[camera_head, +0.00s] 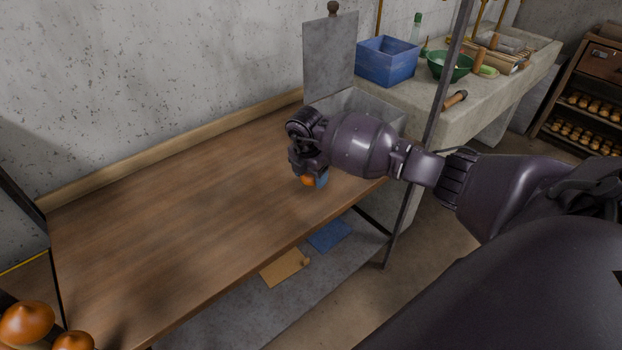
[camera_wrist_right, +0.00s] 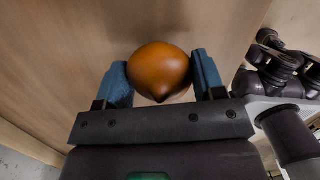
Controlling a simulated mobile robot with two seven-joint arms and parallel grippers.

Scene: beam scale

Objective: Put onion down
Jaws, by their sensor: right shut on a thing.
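An orange-brown onion (camera_wrist_right: 160,70) sits between the two blue fingers of my right gripper (camera_wrist_right: 160,82) in the right wrist view. In the head view the onion (camera_head: 308,181) shows only in part under my right gripper (camera_head: 313,180). The gripper is shut on it, over the right part of the wooden table (camera_head: 180,220), near the front edge. I cannot tell whether the onion touches the tabletop. My left gripper is not in view.
More onions (camera_head: 28,322) lie at the bottom left. A grey metal box with its lid raised (camera_head: 330,58) stands at the table's far right end. A stone counter with a blue bin (camera_head: 387,62) and a green bowl (camera_head: 449,66) lies beyond. Most of the tabletop is clear.

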